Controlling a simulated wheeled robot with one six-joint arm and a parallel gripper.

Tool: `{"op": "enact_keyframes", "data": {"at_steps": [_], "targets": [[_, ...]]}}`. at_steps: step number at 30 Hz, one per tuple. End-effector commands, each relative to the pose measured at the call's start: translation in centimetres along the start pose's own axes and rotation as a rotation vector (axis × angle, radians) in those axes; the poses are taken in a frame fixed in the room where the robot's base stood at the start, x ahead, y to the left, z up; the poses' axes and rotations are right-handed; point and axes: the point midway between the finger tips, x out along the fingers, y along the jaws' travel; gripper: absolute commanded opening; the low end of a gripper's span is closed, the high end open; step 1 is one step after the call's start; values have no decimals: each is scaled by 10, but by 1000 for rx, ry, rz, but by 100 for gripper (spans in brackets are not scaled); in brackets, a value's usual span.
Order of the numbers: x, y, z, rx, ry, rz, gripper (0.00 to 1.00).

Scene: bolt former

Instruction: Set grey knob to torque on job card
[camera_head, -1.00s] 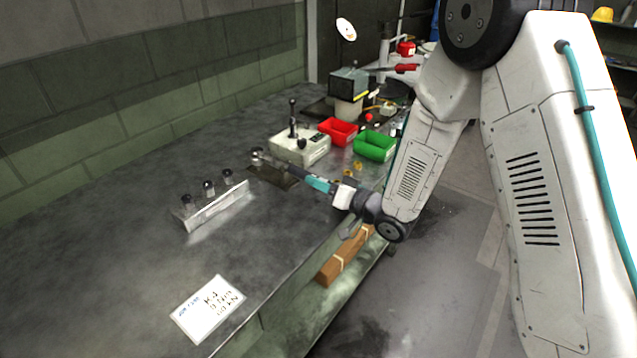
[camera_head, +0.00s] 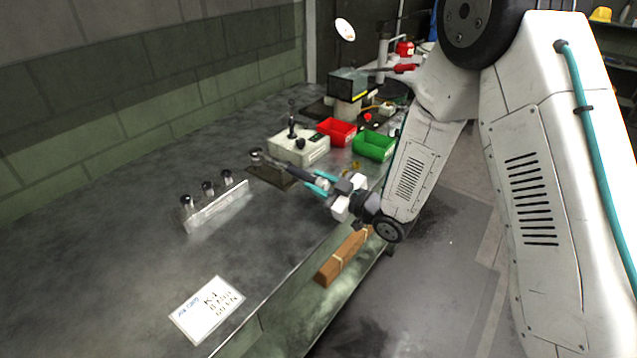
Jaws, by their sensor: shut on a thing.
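A dark, bar-shaped tool (camera_head: 290,169), which looks like a torque wrench, lies over a dark plate on the bench, its round head (camera_head: 257,154) at the far left end. My gripper (camera_head: 319,183) is at the tool's near right end, with its teal fingers on either side of it. It is shut on that end, where the grey knob seems to be; the fingers mostly hide the knob and no scale can be read. The white job card (camera_head: 207,309) lies flat at the bench's front left. Its handwritten lines are too small to read surely.
A metal rack (camera_head: 216,207) with several dark-topped sockets stands left of the tool. A beige box with a lever (camera_head: 299,147), a red bin (camera_head: 337,131) and a green bin (camera_head: 374,145) stand behind. A brown block (camera_head: 343,257) lies below the bench edge.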

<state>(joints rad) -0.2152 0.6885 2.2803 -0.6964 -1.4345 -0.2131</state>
Motion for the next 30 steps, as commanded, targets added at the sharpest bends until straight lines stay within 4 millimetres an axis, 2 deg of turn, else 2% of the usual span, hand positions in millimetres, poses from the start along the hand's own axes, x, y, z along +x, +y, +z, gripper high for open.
{"op": "enact_keyframes", "data": {"at_steps": [6, 15, 30], "targets": [[0, 0, 1, -187, -3, 2, 5], [0, 0, 1, -372, -3, 4, 5], [0, 0, 1, -462, -3, 6, 5]]}}
